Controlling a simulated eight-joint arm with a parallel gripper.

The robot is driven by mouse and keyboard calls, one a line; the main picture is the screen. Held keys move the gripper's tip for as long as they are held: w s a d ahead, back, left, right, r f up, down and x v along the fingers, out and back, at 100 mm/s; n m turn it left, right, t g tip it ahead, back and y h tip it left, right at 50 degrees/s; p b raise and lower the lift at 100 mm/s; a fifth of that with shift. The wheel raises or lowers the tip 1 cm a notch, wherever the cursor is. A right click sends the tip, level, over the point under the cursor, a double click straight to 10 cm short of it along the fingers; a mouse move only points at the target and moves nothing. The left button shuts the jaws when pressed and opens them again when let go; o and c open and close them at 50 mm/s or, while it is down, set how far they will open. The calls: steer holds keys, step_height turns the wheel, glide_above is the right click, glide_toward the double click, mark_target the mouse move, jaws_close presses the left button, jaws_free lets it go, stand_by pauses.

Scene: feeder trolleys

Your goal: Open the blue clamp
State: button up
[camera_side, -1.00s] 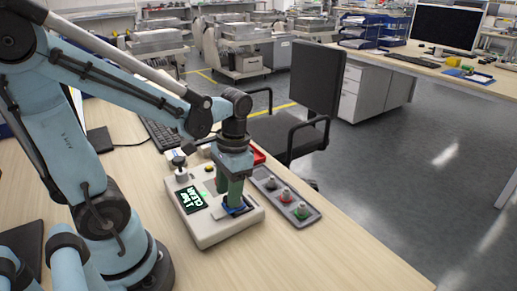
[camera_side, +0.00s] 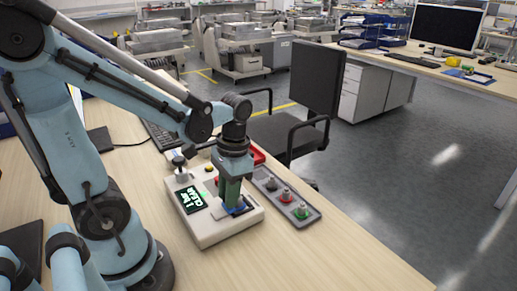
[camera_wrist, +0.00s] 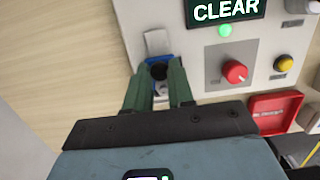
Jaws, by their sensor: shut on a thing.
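The blue clamp (camera_side: 240,209) sits on the near right part of a pale control box (camera_side: 222,236). In the wrist view the blue clamp (camera_wrist: 160,63) shows just beyond my fingertips, with a pale metal plate (camera_wrist: 157,42) above it. My gripper (camera_side: 231,203) points down at the clamp; its green fingers (camera_wrist: 158,77) lie on either side of the clamp's near part and are shut on it. The fingers hide much of the clamp. The box's display (camera_wrist: 228,9) reads CLEAR, and a green light (camera_wrist: 225,30) glows below it.
A red knob (camera_wrist: 235,71) and a yellow button (camera_wrist: 284,62) sit on the box near the clamp. A red box (camera_wrist: 275,112) lies beside it. A grey strip with coloured knobs (camera_side: 287,199) stands to the right. The table's front right is clear.

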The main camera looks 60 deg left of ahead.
steer(key=shift+s, duration=1.65)
steer(key=o, duration=0.7)
steer(key=shift+o, duration=0.2)
steer(key=shift+r, duration=0.1)
steer(key=shift+w+r, duration=0.35)
steer(key=shift+r, duration=0.8)
steer(key=shift+w+r, duration=0.3)
steer(key=shift+r, duration=0.8)
steer(key=shift+w+r, duration=0.35)
steer(key=shift+r, duration=0.8)
